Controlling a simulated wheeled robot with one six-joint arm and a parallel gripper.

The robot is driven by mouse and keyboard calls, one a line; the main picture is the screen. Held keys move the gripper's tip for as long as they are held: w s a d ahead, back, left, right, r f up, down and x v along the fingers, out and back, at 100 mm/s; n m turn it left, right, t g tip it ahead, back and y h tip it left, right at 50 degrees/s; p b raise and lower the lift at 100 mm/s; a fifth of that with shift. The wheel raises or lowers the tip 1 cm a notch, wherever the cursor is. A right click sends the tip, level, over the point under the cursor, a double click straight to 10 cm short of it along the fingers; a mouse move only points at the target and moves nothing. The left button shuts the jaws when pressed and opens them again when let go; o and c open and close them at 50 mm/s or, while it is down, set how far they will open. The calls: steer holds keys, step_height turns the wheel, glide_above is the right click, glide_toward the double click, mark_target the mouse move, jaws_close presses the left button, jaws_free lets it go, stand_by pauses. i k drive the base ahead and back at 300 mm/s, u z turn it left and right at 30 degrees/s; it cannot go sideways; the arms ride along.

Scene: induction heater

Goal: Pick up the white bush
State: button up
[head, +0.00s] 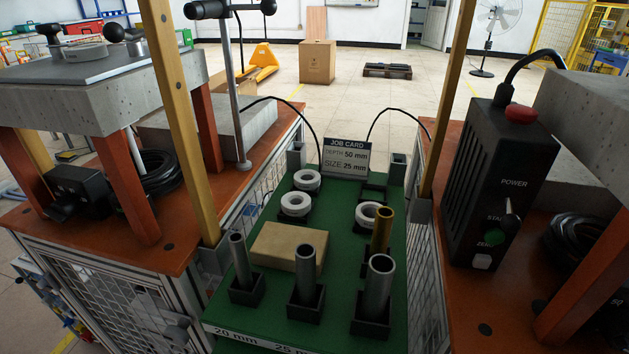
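Several white ring-shaped bushes sit in dark holders on the green board (345,265). One white bush (307,179) is at the back left, just in front of the job card. A second white bush (295,205) is just in front of it. A third white bush (369,215) is on the right, partly behind a brass-coloured tube. A dark holder behind the third bush looks empty. I cannot tell which bush the task means. My gripper is not in view.
Grey tubes (307,263) stand upright along the front, with a brass tube (382,230) behind the right one. A tan block (285,246) lies behind them. The job card (345,157) reads depth 50 mm, size 25 mm. A black control box (490,180) stands right; yellow posts flank the board.

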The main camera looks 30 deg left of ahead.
mark_target(304, 179)
steer(key=z, duration=1.65)
steer(key=k, duration=1.15)
steer(key=u, duration=2.05)
steer(key=i, duration=0.5)
steer(key=u, duration=0.1)
